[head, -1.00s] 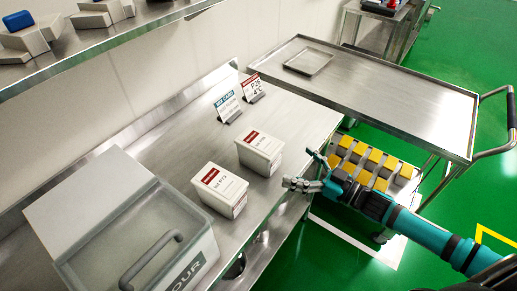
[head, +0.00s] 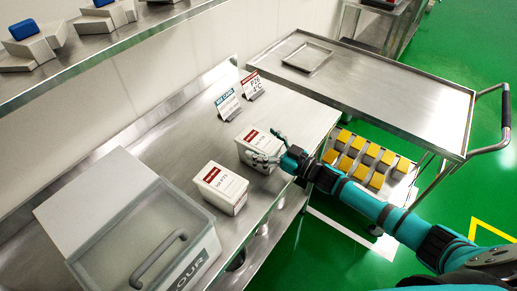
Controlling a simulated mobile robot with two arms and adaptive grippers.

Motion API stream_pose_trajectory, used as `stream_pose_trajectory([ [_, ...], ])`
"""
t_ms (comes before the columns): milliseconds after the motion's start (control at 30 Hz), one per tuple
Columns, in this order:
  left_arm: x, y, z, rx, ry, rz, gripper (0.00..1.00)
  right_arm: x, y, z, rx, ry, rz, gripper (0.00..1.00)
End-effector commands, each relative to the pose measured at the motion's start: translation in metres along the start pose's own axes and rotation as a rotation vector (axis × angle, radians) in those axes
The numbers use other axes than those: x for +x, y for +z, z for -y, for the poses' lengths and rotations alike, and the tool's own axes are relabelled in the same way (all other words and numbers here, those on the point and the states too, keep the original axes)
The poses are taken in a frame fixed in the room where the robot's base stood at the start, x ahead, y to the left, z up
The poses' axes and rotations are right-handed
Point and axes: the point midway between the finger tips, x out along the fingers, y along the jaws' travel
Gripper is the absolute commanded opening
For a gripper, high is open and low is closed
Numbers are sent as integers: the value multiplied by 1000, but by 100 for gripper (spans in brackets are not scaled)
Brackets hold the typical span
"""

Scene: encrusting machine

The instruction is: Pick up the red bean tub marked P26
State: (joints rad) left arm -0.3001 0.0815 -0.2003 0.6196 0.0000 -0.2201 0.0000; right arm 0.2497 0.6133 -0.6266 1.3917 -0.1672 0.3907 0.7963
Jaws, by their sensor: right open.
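Two white tubs with red-banded labels stand on the steel counter. The nearer tub (head: 219,188) has a lot mark that looks like P73. The farther tub (head: 246,148) has small print that I cannot read for certain, and my right gripper partly covers it. My right gripper (head: 266,146) is open at the farther tub's right side, its fingers spread across the tub's top and front in the picture. I cannot tell whether they touch it. A card marked P26 4°C (head: 252,85) stands behind this tub. My left gripper is out of view.
A blue-headed card (head: 228,104) stands beside the P26 card. A lidded flour bin (head: 95,205) fills the counter's near left. A steel trolley (head: 400,90) with a shallow tray (head: 308,56) stands to the right. A shelf (head: 120,45) overhangs at upper left.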

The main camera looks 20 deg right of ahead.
Motion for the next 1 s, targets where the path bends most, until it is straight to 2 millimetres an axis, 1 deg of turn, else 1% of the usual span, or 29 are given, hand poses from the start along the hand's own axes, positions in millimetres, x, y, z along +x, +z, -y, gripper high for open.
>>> stream_pose_trajectory([
  [133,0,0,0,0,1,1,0,0,1,0,0,0,1,100],
  [700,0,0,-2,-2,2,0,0,-1,0,0,-1,1,1,26],
  [767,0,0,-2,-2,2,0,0,-1,1,0,-1,1,1,26],
  [800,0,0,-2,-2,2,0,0,0,-3,0,-2,-1,-7,26],
  [1000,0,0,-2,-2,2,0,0,0,-4,0,-2,-1,-7,26],
])
